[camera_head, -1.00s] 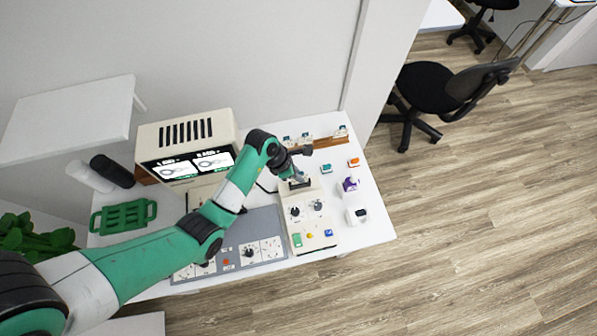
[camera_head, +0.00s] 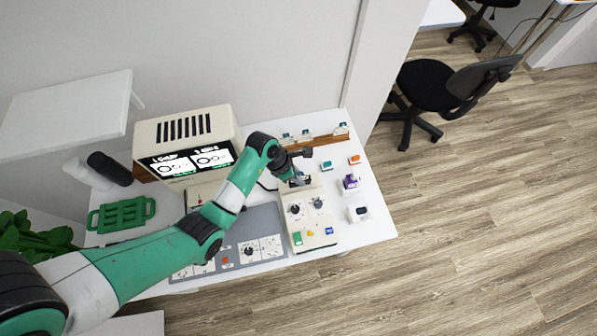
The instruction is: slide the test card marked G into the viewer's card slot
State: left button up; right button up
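My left gripper (camera_head: 299,180) is at the back end of a beige control box (camera_head: 311,222) with two dark knobs and coloured buttons. Its fingertips are small and dark against a dark part of the box, so I cannot tell whether they are open or hold a card. A beige box with two lit screens (camera_head: 187,145) stands at the back of the table, left of the gripper. I cannot tell which box is the viewer, and no letter G is readable on any card. The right gripper is not in view.
A grey panel (camera_head: 262,219) with dials lies under my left arm. A green rack (camera_head: 122,215) and dark cylinder (camera_head: 110,168) are at left. Small teal (camera_head: 327,166), orange (camera_head: 354,160) and purple (camera_head: 350,183) items are at right. A wooden rack (camera_head: 325,140) holds several small items behind.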

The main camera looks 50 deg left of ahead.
pick_arm(q)
jog(key=shift+a, duration=0.2)
jog(key=shift+r, duration=0.15)
jog(key=p+v, duration=0.4)
jog(key=v, duration=0.7)
jog(key=shift+s+d+r, duration=0.1)
